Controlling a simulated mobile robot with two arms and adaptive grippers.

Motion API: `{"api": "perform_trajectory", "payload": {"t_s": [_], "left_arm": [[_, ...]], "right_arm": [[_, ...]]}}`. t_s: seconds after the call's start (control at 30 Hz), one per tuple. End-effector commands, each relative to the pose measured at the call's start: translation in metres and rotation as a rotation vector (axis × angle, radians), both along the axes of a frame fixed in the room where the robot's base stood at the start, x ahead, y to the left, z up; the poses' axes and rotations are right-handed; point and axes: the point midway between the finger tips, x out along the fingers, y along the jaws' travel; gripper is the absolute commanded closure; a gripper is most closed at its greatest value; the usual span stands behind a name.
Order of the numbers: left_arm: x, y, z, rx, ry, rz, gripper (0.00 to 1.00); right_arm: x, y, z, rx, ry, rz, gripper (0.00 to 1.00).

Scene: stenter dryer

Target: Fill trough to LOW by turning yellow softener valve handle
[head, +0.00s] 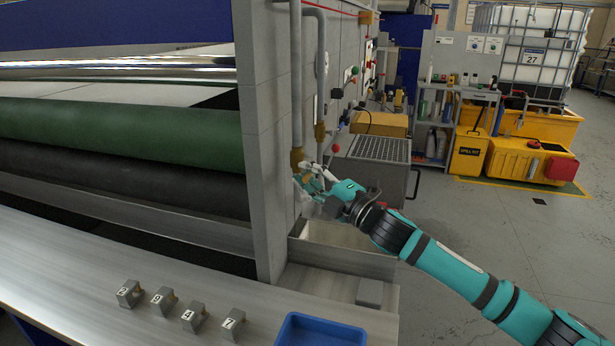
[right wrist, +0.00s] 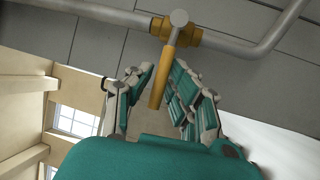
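The yellow valve handle (right wrist: 161,82) hangs from a brass valve body (right wrist: 176,33) on a grey pipe in the right wrist view. My right gripper (right wrist: 164,90) is open, with its fingers on both sides of the handle and gaps visible. In the head view, my right gripper (head: 313,180) is at the end of the grey wall panel, just below a brass valve (head: 296,157); the handle is mostly hidden there. The steel trough (head: 342,256) lies below the gripper. Its liquid level and LOW mark cannot be made out. My left gripper is not in view.
A red-knobbed lever (head: 335,149) and a second pipe (head: 321,70) are close to the gripper. Numbered metal blocks (head: 190,315) and a blue tray (head: 320,330) are on the front ledge. Green and dark rollers (head: 120,130) are at left. Floor at right is open.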

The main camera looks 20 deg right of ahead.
Motion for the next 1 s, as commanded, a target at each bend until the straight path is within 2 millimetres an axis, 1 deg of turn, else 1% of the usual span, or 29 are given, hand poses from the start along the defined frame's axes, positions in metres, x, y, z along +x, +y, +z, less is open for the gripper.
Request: {"api": "perform_trajectory", "payload": {"t_s": [0.03, 0.1, 0.13, 0.37, 0.47, 0.57, 0.8, 1.0], "left_arm": [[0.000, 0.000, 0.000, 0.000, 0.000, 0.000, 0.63], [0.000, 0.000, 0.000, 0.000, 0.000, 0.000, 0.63], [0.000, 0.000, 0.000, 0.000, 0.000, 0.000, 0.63], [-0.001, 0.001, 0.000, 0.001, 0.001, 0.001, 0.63], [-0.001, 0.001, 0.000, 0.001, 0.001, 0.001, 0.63], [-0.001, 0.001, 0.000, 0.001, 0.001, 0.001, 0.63], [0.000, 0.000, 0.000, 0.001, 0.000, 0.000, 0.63], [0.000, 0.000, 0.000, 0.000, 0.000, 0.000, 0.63]], "right_arm": [[0.000, 0.000, 0.000, 0.000, 0.001, 0.000, 0.73], [0.000, 0.000, -0.001, 0.001, 0.002, 0.000, 0.64], [0.000, 0.000, -0.001, 0.001, 0.002, 0.000, 0.63], [-0.001, 0.000, -0.001, 0.003, 0.004, 0.001, 0.63], [-0.005, -0.003, -0.003, 0.003, 0.005, 0.001, 0.63], [-0.016, -0.009, -0.006, 0.003, 0.007, 0.000, 0.63], [-0.059, -0.033, -0.016, 0.002, 0.009, 0.001, 0.63], [-0.087, -0.048, -0.021, 0.001, 0.006, 0.001, 0.63]]}}
